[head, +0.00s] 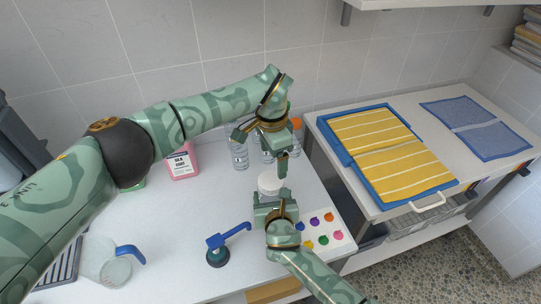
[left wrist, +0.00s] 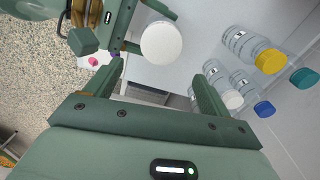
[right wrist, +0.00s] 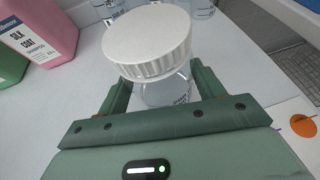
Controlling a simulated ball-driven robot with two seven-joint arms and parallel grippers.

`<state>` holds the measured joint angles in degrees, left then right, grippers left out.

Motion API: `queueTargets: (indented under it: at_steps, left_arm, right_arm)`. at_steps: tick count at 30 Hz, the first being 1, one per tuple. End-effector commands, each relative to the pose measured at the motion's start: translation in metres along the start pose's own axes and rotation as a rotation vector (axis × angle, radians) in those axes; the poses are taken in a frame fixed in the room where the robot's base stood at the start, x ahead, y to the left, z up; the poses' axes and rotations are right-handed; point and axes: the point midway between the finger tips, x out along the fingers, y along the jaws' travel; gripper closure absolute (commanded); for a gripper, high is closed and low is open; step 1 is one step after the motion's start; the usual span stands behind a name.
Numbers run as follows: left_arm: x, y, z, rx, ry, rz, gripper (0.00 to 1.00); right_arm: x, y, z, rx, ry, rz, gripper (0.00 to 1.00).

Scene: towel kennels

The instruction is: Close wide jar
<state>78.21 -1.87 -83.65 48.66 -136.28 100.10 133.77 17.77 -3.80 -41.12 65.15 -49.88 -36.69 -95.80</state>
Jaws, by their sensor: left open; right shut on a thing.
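The wide jar stands upright on the white table, a clear body (right wrist: 168,92) under a broad white lid (right wrist: 147,42). The lid sits on the jar's mouth; I cannot tell whether it is screwed tight. The lid also shows in the head view (head: 268,182) and the left wrist view (left wrist: 161,42). My right gripper (head: 273,197) is shut around the jar body below the lid, from the near side. My left gripper (head: 262,150) is open and empty, above and behind the lid, pointing down. In the left wrist view the lid lies beyond its fingertips.
Clear bottles with coloured caps (left wrist: 270,60) stand just behind the jar. A pink shampoo bottle (head: 182,163) is at the back left. A blue-handled tool (head: 217,250) and a clear jug (head: 107,262) are in front. A card with coloured dots (head: 322,240) lies right. Yellow towels (head: 385,150) lie on the cabinet.

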Motion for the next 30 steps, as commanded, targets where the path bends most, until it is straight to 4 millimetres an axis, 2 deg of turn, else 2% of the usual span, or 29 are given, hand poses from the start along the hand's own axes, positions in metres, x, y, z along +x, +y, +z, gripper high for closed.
queueTargets:
  at_steps: [3, 6, 19, 23, 30]
  left_arm:
    - [0.001, -0.001, 0.005, -0.182, -0.026, -0.01, 0.18]
    - [0.001, -0.001, 0.006, -0.262, -0.031, -0.01, 0.18]
    - [0.005, 0.0, 0.006, -0.284, -0.03, -0.007, 0.18]
    - [0.019, 0.0, 0.006, -0.284, -0.031, -0.006, 0.18]
    - [0.057, 0.0, 0.008, -0.285, -0.032, -0.006, 0.18]
  right_arm:
    - [0.0, 0.0, 0.0, 0.0, 0.0, 0.001, 0.96]
    - [0.0, 0.0, 0.0, 0.0, 0.0, 0.001, 0.96]
    - [0.0, 0.0, 0.0, 0.0, 0.0, 0.0, 0.96]
    - [0.0, 0.0, 0.0, 0.0, 0.0, 0.0, 0.96]
    - [0.0, 0.0, 0.0, 0.0, 0.0, 0.0, 0.96]
